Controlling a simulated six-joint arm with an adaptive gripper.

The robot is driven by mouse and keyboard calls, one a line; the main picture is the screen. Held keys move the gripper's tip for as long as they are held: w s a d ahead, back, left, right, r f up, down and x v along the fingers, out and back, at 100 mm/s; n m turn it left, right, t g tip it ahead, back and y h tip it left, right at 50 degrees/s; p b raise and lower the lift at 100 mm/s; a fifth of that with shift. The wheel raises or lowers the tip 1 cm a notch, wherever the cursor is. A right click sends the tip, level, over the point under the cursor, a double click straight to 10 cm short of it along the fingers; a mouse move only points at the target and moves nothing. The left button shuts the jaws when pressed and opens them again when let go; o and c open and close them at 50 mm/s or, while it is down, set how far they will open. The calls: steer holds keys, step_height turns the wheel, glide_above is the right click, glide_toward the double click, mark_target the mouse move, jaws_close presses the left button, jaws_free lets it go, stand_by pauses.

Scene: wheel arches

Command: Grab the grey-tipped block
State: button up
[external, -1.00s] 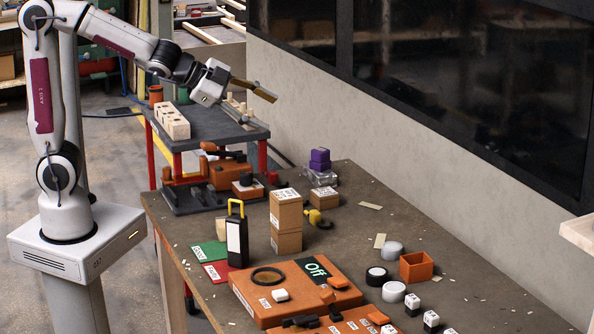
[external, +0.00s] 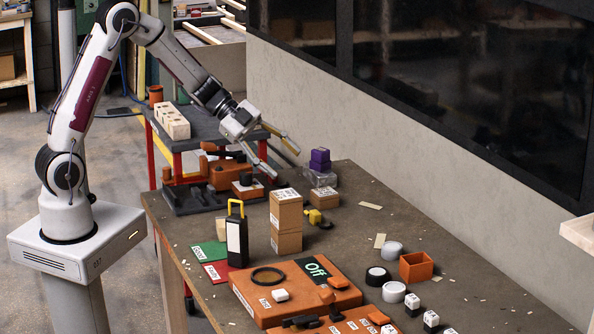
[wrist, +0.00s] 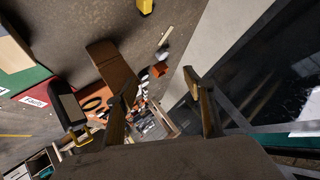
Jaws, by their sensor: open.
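My gripper (external: 285,163) is open and empty, in the air above the far end of the brown workbench. Its two fingers are spread wide, also in the wrist view (wrist: 160,85). I cannot pick out a block with a clearly grey tip. Small white-topped blocks with dark lower parts, one (external: 412,301) and another (external: 431,319), stand at the near right of the bench, far from my gripper. A purple block (external: 320,157) sits on a clear greyish block (external: 320,176) nearer to my gripper. No block is between the fingers.
A tall cardboard stack (external: 286,225), a black lantern with a yellow handle (external: 237,235) and an orange panel (external: 300,288) stand on the bench. An orange open box (external: 416,267) is at right. The wall (external: 400,130) runs along the right side.

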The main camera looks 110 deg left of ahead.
steer(key=s+f+g+h, duration=0.1)
steer(key=s+f+h, duration=0.3)
steer(key=s+f, duration=0.3)
steer(key=m+g+h, duration=0.1)
steer(key=h, duration=0.3)
glide_toward(223, 220)
steer(key=shift+w+d+f, duration=0.1)
steer(key=shift+w+d, duration=0.55)
steer(key=shift+d, duration=0.15)
steer(key=shift+w+d, duration=0.1)
steer(key=shift+x, duration=1.25)
steer(key=shift+f, duration=0.1)
steer(key=shift+x, duration=2.55)
steer(key=shift+f, duration=0.1)
